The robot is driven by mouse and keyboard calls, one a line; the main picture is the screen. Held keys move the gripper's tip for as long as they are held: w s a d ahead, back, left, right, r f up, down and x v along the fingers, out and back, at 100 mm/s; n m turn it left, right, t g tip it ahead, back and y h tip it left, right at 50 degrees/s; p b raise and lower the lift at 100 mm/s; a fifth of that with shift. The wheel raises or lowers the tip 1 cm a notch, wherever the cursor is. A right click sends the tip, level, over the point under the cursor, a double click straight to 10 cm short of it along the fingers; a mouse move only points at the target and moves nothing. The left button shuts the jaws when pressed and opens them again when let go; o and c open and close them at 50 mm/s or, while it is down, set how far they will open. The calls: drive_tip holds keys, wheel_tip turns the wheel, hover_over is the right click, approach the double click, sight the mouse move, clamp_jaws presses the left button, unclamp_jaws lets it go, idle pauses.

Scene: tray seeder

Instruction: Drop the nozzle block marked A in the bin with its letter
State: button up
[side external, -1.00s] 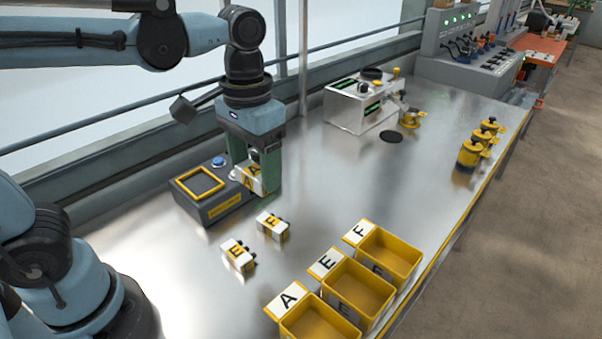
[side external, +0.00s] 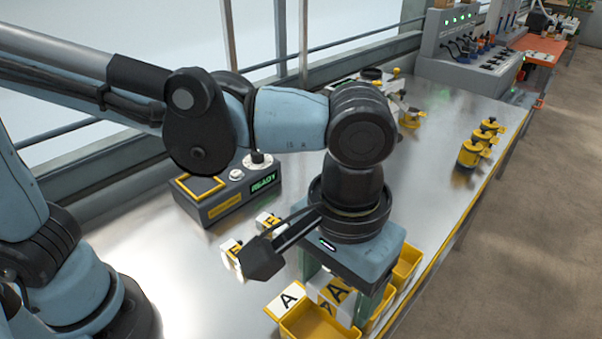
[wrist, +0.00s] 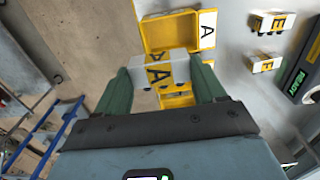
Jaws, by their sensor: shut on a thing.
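My gripper (side external: 340,296) is shut on the white and yellow nozzle block marked A (side external: 335,287) and holds it above the row of yellow bins. In the wrist view the block (wrist: 153,72) sits between my two green fingers, letter facing the camera. The yellow bin with the white A label (side external: 310,322) is at the bottom of the side view, just left of and below the block. In the wrist view the A bin (wrist: 172,18) lies beyond the block, which overlaps its near edge. Its visible floor is empty.
Two other bins, mostly hidden by my arm, continue the row; one yellow wall (side external: 407,266) shows. Yellow canisters (side external: 474,150) stand far right.

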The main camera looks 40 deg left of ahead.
drive_tip(key=shift+f, duration=2.35)
drive_tip(key=o, duration=1.2)
drive_tip(key=shift+r, duration=0.1)
wheel_tip(320, 180, up, 12)
drive_tip(key=w+a+f+t, duration=0.2)
drive_tip(key=a+f, duration=0.1)
drive_tip(key=a, duration=0.6)
drive_tip(key=w+a+f+t, duration=0.2)
drive_tip(key=a+f, duration=0.1)
drive_tip(key=a, duration=0.6)
drive_tip(key=w+a+f+t, duration=0.2)
drive_tip(key=a+f+t, duration=0.1)
drive_tip(key=a, duration=0.7)
